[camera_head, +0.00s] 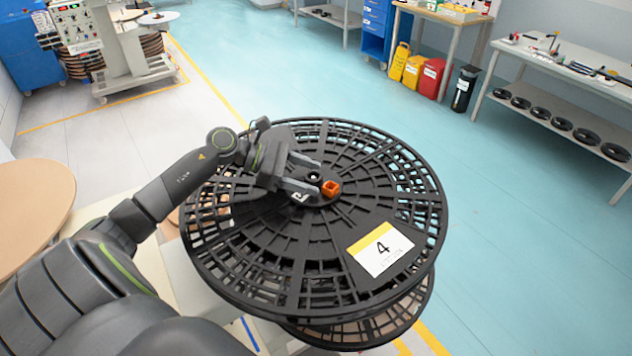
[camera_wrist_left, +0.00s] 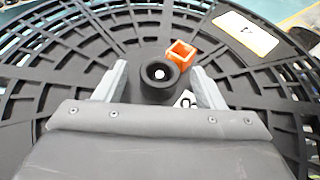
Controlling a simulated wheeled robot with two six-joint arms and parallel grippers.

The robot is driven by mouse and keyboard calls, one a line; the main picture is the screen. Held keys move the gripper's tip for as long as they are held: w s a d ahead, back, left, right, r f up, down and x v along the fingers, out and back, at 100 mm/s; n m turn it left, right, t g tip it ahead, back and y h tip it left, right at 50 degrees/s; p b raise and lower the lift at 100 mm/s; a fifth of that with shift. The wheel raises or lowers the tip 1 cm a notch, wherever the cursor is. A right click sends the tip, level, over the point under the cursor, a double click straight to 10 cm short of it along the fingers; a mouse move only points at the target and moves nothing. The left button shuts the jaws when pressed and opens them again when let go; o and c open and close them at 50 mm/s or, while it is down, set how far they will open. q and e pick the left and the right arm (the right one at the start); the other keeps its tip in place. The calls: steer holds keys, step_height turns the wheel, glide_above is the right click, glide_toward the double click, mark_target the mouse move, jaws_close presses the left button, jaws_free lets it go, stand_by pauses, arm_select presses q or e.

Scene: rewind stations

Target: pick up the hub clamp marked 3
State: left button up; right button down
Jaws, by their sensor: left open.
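A black reel (camera_head: 385,190) with an open lattice top carries a white and yellow label marked 4 (camera_head: 381,249). At its hub stand a round black knob (camera_head: 314,175) and an orange square hollow piece (camera_head: 332,188); they look like parts of the hub clamp. A small white tag (camera_wrist_left: 186,99) beside the knob is partly hidden, and I cannot read a 3 on it. My left gripper (camera_head: 317,178) is open over the hub. In the left wrist view its fingers (camera_wrist_left: 159,80) stand either side of the knob, apart from it. My right gripper is not in view.
A second reel flange (camera_head: 390,318) shows below the top one. A tan round disc (camera_head: 32,200) is at the left. A workbench (camera_head: 570,70) with black rings on its lower shelf stands at the right. The blue floor between is clear.

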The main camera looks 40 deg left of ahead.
arm_select(q)
steer(key=shift+c, duration=0.4)
steer(key=c, duration=1.2)
steer(key=shift+o, duration=0.2)
steer(key=shift+r, duration=0.2)
